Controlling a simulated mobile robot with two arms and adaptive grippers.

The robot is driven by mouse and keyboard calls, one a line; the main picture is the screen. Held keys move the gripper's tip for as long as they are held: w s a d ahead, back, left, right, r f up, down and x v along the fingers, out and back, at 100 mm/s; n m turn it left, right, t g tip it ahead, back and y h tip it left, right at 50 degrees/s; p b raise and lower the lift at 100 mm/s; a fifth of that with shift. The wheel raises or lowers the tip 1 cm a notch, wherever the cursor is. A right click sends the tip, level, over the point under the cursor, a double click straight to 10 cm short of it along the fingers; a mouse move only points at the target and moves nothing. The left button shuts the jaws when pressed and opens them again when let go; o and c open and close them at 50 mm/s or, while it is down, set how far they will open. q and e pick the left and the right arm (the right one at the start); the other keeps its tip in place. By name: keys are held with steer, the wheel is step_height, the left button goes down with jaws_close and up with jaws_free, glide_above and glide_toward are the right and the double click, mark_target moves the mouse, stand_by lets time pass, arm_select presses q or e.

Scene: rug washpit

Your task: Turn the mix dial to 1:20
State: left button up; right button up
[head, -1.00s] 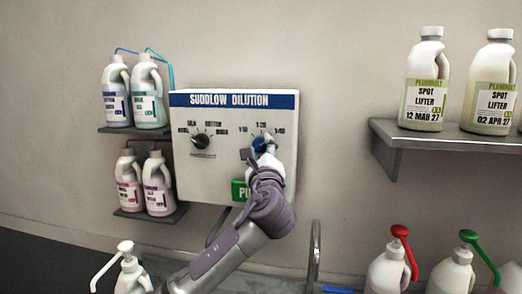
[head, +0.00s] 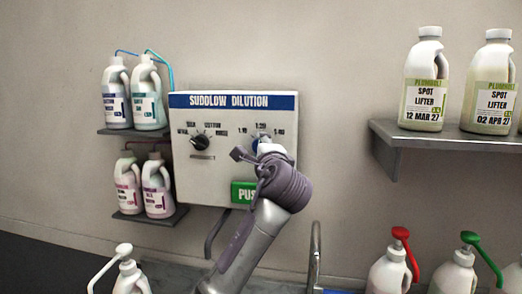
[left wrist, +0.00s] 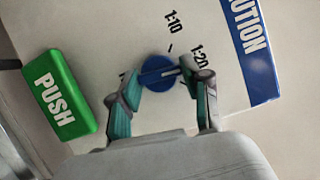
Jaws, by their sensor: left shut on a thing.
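The blue mix dial (left wrist: 152,84) is on the white Suddlow Dilution panel (head: 220,180); in the head view it is mostly hidden behind my gripper. My left gripper (left wrist: 163,76) is shut on the dial, one finger on each side. In the left wrist view the dial's white mark (left wrist: 172,72) points roughly toward the 1:20 label (left wrist: 198,57); a finger covers the area by its tip. The 1:10 label (left wrist: 172,22) is clear of the fingers. The 1:40 label (head: 279,131) shows in the head view. My right gripper is not in view.
A black selector dial (head: 198,142) is left of the mix dial. A green PUSH button (left wrist: 62,95) sits below it. Jugs stand on shelves (head: 133,131) left of the panel, and spot lifter bottles (head: 425,85) stand on a right shelf. Pump bottles (head: 390,272) are below.

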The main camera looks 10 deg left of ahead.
arm_select(q)
steer(key=shift+n+g, duration=0.3)
steer(key=shift+n, duration=0.2)
steer(key=o, duration=1.2)
steer(key=shift+c, duration=0.2)
steer(key=v, duration=1.2)
steer(key=shift+a, duration=0.1)
